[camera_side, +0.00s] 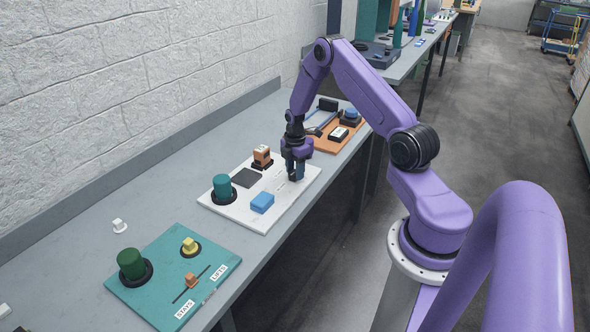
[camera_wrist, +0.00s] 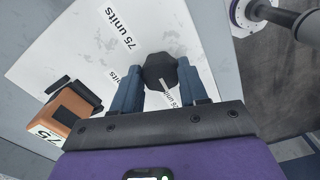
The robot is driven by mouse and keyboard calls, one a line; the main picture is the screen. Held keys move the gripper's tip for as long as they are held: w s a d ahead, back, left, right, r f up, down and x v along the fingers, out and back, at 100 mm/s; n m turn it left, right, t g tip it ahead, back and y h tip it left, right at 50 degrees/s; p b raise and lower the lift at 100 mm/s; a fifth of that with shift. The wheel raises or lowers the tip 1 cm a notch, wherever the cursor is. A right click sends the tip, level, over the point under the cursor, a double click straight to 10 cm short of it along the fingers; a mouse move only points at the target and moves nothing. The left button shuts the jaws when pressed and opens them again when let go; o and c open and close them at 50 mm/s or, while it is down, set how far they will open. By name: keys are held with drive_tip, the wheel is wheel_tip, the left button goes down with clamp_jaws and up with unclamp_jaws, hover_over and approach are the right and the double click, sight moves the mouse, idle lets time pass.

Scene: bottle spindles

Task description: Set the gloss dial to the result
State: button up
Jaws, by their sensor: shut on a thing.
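My gripper (camera_side: 293,178) is over the right part of a white board (camera_side: 236,215) on the bench. In the wrist view my gripper (camera_wrist: 158,78) is shut on a dark, faceted dial (camera_wrist: 158,66), one finger on each side. A pale pointer line on the dial points down the picture toward a partly hidden "units" label (camera_wrist: 172,98). A "75 units" label (camera_wrist: 121,27) is above the dial, and another partly cut label ending in "units" is to its left. An orange block (camera_wrist: 66,112) with a white face reading "75" stands left of the gripper; it also shows in the side view (camera_side: 262,155).
The white board also bears a teal cylinder (camera_side: 222,186), a dark flat square (camera_side: 246,178) and a blue block (camera_side: 262,202). A teal board (camera_side: 150,292) lies nearer, with a green cylinder, yellow knob and slider. An orange board (camera_side: 325,143) with tools lies beyond.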

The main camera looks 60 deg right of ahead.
drive_tip(key=m, duration=0.3)
drive_tip(key=shift+a+m, duration=0.1)
drive_tip(key=shift+m, duration=0.3)
drive_tip(key=m, duration=0.4)
drive_tip(key=shift+m, duration=0.3)
drive_tip(key=m, duration=0.4)
drive_tip(key=shift+m, duration=0.3)
drive_tip(key=m, duration=0.3)
drive_tip(key=shift+a+m, duration=0.1)
drive_tip(key=shift+m, duration=0.2)
drive_tip(key=m, duration=1.2)
drive_tip(key=shift+w+m, duration=0.1)
drive_tip(key=shift+m, duration=0.2)
drive_tip(key=o, duration=1.1)
drive_tip(key=shift+c, duration=0.2)
